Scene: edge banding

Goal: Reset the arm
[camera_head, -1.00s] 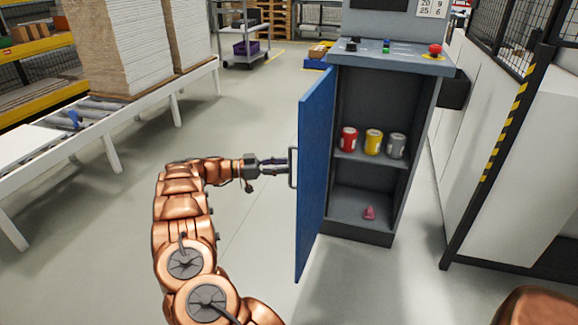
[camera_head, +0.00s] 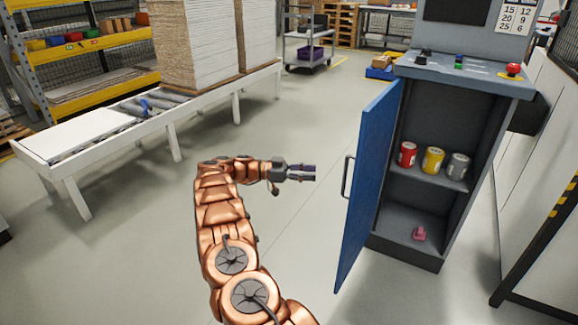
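My gripper (camera_head: 312,172) points right at the end of my copper-coloured arm, in the middle of the view. It is apart from the dark handle (camera_head: 347,177) on the blue cabinet door (camera_head: 367,180), with a clear gap between them. It holds nothing that I can see. Its fingers are small and seen from the side, so I cannot tell how far apart they are. The door stands wide open. The grey cabinet (camera_head: 412,262) shows red (camera_head: 407,154), yellow (camera_head: 433,160) and grey (camera_head: 458,166) cans on its shelf and a small pink object (camera_head: 419,234) below.
A control panel with a red button (camera_head: 513,69) tops the cabinet. A white roller conveyor (camera_head: 100,135) with stacked boards (camera_head: 195,45) stands at the left. A black-and-yellow post (camera_head: 545,235) is at the right. The floor (camera_head: 290,120) between conveyor and door is clear.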

